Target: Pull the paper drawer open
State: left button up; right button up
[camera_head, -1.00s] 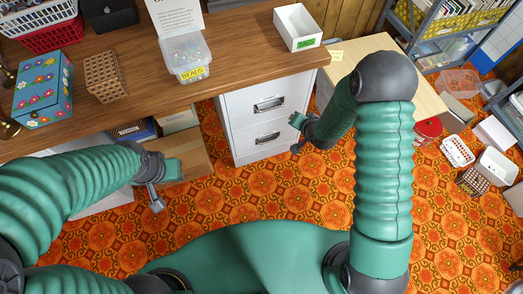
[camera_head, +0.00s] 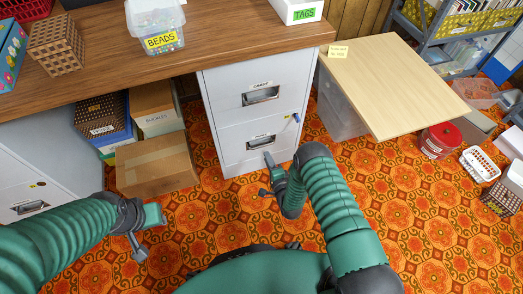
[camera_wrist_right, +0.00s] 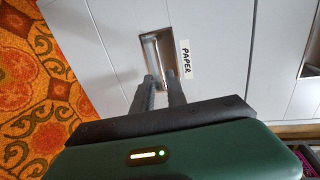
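The paper drawer (camera_head: 235,146) is the lower drawer of the white cabinet and sits flush, closed. Its recessed metal handle (camera_wrist_right: 152,52) shows in the right wrist view beside a PAPER label (camera_wrist_right: 186,60). My right gripper (camera_head: 268,162) is just below this handle in the head view. In the right wrist view its two dark fingers (camera_wrist_right: 159,76) stand a little apart, at the lower end of the handle recess; whether they touch the handle is not clear. My left gripper (camera_head: 146,236) hangs over the floor at lower left, away from the cabinet; its finger gap is not clear.
Above is a second closed drawer (camera_head: 235,88), with a blue key-like item (camera_head: 295,117) below its right end. Cardboard boxes (camera_head: 155,165) stand left of the cabinet under the wooden desk (camera_head: 225,40). A light tabletop (camera_head: 390,80) is at right. Patterned floor before the cabinet is free.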

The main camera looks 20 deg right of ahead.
jog(key=b+x, duration=0.3)
jog(key=x, duration=0.5)
jog(key=shift+w+b, duration=0.2)
jog(key=shift+b, duration=0.1)
grip_shut()
jog(key=shift+s+f, duration=0.1)
jog(key=shift+f, duration=0.05)
dwell(0.7)
